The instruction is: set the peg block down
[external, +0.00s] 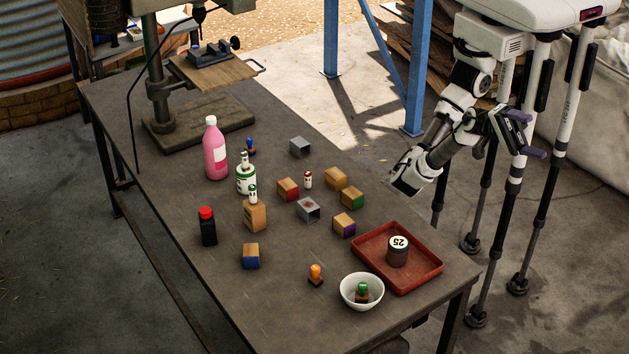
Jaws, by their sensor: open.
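Several small blocks stand on the table, and I cannot tell for sure which is the peg block. A tall wooden block (255,217) at centre left has a small green and white piece standing on or just behind its top. Wooden blocks with red (288,189), green (353,200), purple (344,225) and blue (250,257) sides sit around it, with a plain-looking one (335,178). Two grey blocks (300,147) (308,209) stand among them. My gripper (528,134) is open, right of the table and away from all blocks. No held object shows in it.
A red tray (432,284) holds a dark jar marked 25 (397,253). A white bowl (348,300) holds a green-topped stamp. A drill press (158,90) is at the back. The front-left tabletop is clear.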

